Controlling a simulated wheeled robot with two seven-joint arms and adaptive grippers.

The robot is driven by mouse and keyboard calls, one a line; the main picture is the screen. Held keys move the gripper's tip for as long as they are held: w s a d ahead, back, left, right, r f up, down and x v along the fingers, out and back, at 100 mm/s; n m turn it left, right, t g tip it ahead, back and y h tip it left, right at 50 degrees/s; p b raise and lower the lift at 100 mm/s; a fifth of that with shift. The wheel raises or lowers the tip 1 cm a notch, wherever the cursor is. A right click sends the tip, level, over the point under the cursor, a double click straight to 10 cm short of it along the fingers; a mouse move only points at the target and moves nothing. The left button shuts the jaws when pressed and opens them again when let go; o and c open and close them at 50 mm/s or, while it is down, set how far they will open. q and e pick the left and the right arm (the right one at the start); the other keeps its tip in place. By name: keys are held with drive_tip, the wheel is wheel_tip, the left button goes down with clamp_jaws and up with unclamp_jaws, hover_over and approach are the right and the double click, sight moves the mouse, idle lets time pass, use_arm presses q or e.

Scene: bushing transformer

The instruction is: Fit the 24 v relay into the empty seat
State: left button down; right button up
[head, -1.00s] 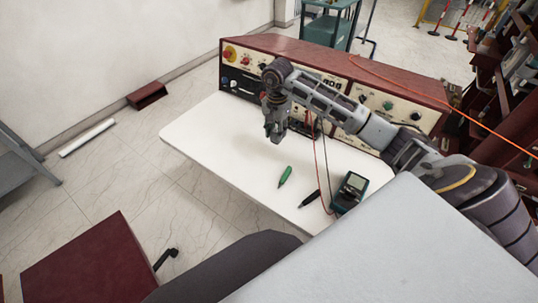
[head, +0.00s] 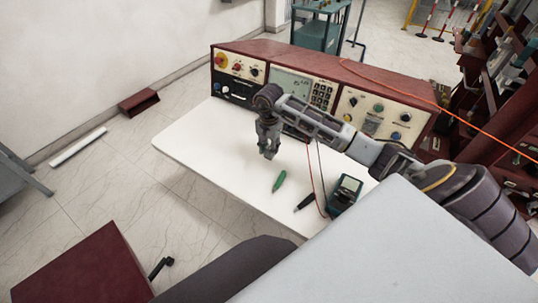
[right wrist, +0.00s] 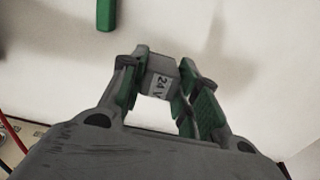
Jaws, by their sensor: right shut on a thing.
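In the head view the right gripper (head: 268,152) points down over the white tabletop (head: 210,150), in front of the control panel; the relay is too small to make out there. I cannot pick out the empty seat in either view. My left gripper is not in view.
A green pen-like tool (head: 279,181), a black probe (head: 307,200) and a multimeter (head: 345,193) with leads lie right of the gripper. The red-topped control panel (head: 320,92) stands along the table's back. The left of the tabletop is clear.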

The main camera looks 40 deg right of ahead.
sight(269, 147)
drive_tip(key=shift+f, duration=2)
drive_tip(key=o, duration=1)
drive_tip(key=shift+r, duration=0.35)
wheel_tip(269, 147, up, 10)
drive_tip(key=shift+f, duration=0.1)
drive_tip(key=shift+r, duration=0.7)
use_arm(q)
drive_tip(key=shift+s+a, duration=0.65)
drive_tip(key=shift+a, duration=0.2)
use_arm(e)
drive_tip(key=shift+r, duration=0.2)
